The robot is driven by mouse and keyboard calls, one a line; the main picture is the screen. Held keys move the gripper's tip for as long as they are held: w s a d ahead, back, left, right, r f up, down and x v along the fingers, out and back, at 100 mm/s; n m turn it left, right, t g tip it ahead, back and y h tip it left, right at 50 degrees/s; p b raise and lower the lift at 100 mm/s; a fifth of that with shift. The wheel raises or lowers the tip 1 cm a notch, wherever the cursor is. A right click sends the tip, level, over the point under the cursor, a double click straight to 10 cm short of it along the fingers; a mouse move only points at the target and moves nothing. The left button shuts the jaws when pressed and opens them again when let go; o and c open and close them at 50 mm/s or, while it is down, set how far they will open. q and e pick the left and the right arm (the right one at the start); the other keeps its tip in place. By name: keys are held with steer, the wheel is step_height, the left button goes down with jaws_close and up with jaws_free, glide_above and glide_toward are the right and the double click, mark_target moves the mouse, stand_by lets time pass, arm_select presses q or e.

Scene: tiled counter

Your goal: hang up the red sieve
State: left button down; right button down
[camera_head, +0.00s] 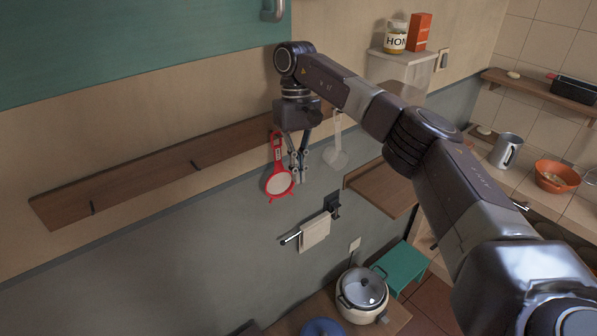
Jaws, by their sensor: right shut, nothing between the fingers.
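The red sieve (279,184) hangs upright, handle up, in front of the wall below the right end of the wooden hook board (140,184). Its handle top is close to the board, and I cannot make out the hook there. My right gripper (299,178) points down just right of the sieve's handle, with its fingers shut and empty. I cannot tell whether the fingers touch the sieve. My left gripper is out of view.
A pale utensil (337,155) hangs to the right of my gripper. Two dark hooks on the board's left part are bare. Below are a towel holder (314,231) and a white pot (362,291). A teal cabinet (130,45) is above.

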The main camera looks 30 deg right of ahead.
steer(key=shift+s+d+b, duration=0.15)
steer(key=shift+s+b, duration=0.2)
steer(key=shift+s, duration=0.45)
steer(key=shift+s+d+b, duration=0.1)
steer(key=shift+s+b, duration=0.25)
steer(key=shift+s, duration=0.4)
stand_by(2.2)
steer(key=shift+s+d+b, duration=0.2)
steer(key=shift+s+b, duration=0.05)
steer(key=shift+s, duration=1)
steer(key=shift+s+d+b, duration=0.15)
steer(key=shift+s+b, duration=0.05)
steer(key=shift+s, duration=1)
